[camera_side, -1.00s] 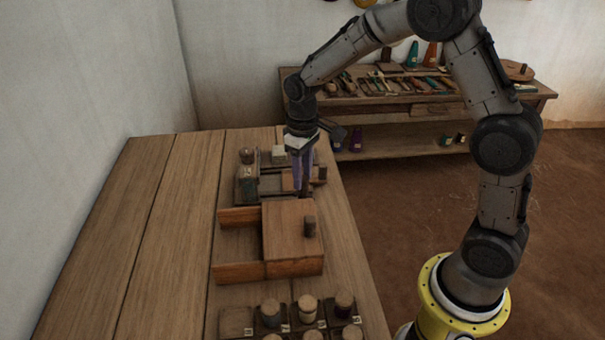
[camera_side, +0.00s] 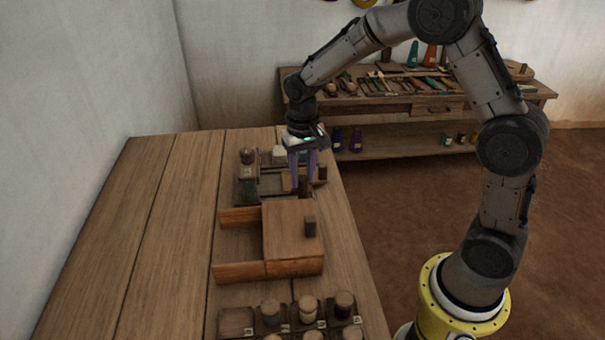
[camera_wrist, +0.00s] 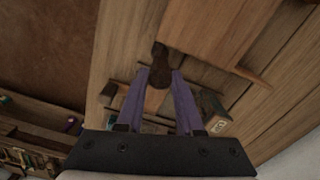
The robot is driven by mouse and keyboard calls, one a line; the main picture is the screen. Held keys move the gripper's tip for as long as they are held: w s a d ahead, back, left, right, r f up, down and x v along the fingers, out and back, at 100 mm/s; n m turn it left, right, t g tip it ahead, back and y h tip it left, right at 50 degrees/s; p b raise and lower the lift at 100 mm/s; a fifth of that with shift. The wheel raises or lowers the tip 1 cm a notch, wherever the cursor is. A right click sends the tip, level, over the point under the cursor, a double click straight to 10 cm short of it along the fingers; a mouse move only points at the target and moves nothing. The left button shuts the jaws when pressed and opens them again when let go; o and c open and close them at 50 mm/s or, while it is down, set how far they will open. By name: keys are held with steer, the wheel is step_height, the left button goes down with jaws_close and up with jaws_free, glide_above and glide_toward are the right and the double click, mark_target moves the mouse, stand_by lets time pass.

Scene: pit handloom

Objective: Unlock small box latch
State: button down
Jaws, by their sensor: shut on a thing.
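The small box (camera_side: 269,186) is a dark-framed wooden box behind a larger one on the table. A dark brown wooden piece (camera_side: 303,188), probably its latch, stands at its near right side. My gripper (camera_side: 303,181) points down with its purple fingers on either side of this piece and is shut on it. In the wrist view, the dark piece (camera_wrist: 158,73) shows between the fingertips of my gripper (camera_wrist: 160,80). The fingers hide part of it and of the small box, so whether the latch is locked cannot be told.
A jar rack (camera_side: 236,320) is at the front edge. A small jar (camera_side: 247,157) stands behind left. The table's left side is clear.

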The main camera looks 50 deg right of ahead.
mark_target(302, 177)
stand_by(0.3)
steer(key=c, duration=0.5)
jaws_free()
steer(key=shift+c, duration=0.2)
step_height(302, 177, up, 14)
